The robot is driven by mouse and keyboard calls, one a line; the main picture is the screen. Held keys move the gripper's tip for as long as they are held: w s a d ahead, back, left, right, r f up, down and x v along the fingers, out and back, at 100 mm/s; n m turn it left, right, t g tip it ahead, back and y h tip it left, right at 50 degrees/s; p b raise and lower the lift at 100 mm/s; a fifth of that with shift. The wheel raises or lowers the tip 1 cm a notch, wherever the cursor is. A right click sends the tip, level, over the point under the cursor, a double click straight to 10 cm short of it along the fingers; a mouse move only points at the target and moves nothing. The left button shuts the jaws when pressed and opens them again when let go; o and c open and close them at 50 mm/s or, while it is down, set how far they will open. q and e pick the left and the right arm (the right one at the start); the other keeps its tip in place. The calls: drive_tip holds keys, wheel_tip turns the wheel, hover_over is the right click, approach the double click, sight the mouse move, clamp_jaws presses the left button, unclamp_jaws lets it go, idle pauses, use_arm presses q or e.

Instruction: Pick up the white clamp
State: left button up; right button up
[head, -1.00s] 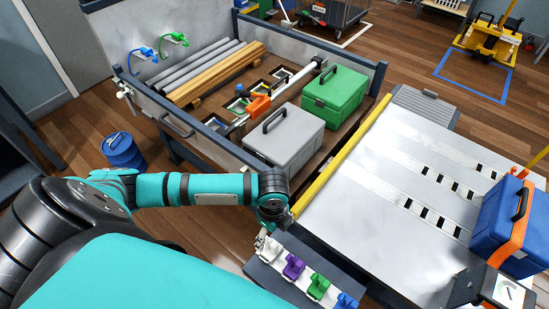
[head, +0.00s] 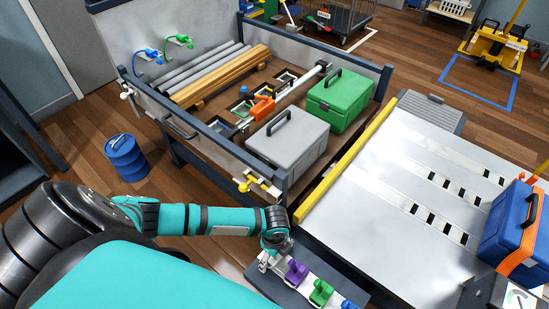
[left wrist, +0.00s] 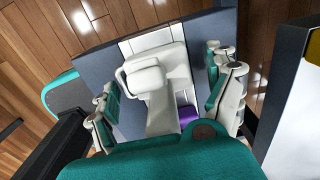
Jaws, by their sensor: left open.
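The white clamp (left wrist: 155,78) sits on the dark rack plate (left wrist: 95,65) in the left wrist view. My left gripper (left wrist: 165,92) is open, with one finger to each side of the clamp and visible gaps between. In the head view the left gripper (head: 268,262) is at the left end of the clamp row and mostly hides the white clamp. A purple clamp (head: 295,270) is beside it, with a green clamp (head: 320,291) and a blue clamp farther along. My right gripper is not in view.
A walled bed holds a grey case (head: 288,140), a green case (head: 340,98), pipes and beams. A yellow clamp (head: 258,184) is on its near wall. A pale deck (head: 400,195) with a yellow edge and a blue case (head: 508,225) lie to the right.

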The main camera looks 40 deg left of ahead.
use_arm(q)
drive_tip(key=shift+c, duration=0.6)
drive_tip(key=c, duration=1.1)
drive_tip(key=shift+o, duration=0.2)
wheel_tip(320, 180, up, 10)
drive_tip(key=shift+w+p, duration=0.1)
drive_tip(key=shift+p, duration=0.75)
